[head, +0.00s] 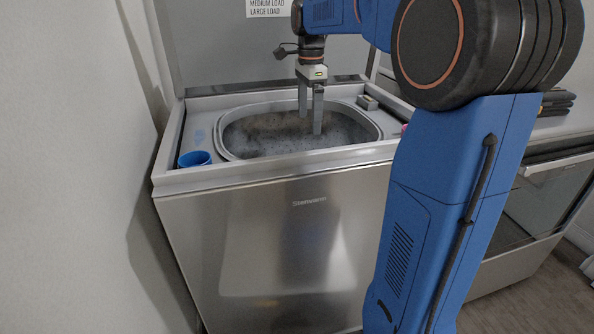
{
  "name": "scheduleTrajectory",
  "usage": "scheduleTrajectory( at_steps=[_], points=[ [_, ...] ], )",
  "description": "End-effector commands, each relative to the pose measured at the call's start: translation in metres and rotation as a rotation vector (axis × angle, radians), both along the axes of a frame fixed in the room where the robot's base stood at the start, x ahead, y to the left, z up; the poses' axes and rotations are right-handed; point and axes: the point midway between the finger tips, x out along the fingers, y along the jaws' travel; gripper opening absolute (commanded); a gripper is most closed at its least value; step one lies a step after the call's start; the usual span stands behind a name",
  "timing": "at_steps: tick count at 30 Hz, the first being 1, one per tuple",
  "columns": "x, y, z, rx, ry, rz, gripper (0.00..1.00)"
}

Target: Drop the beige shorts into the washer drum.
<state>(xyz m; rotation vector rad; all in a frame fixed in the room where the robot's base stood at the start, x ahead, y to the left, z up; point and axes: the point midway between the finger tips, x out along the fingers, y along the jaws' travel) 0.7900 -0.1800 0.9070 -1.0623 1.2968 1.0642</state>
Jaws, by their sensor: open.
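The stainless topload washer (270,240) stands with its lid (215,50) raised. Its oval drum opening (226,143) shows grey, foamy-looking contents. A brownish, cloth-like patch (272,121) lies in the back left part of the drum; I cannot tell whether it is the beige shorts. No other beige cloth is visible. My gripper (311,121) points down over the drum, with its two fingers apart and nothing seen between them. The fingertips overlap the drum opening in the picture, and their exact height is unclear. My arm hides the washer's right side.
A small grey box (367,102) is on the right rim. Dark folded items (556,103) lie on the counter at right. A wall (75,170) stands close at left.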

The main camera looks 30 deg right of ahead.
Motion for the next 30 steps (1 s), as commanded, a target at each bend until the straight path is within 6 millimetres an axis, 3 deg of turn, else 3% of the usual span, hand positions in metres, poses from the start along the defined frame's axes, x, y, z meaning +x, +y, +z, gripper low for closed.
scheduleTrajectory(
  at_steps=[5,21,30],
  points=[
    [0.001,0.000,0.022,-0.001,-0.003,0.000,0.89],
    [0.001,0.000,0.129,-0.001,-0.004,0.000,0.89],
    [0.001,0.000,0.165,0.000,-0.002,0.000,0.89]
  ],
)
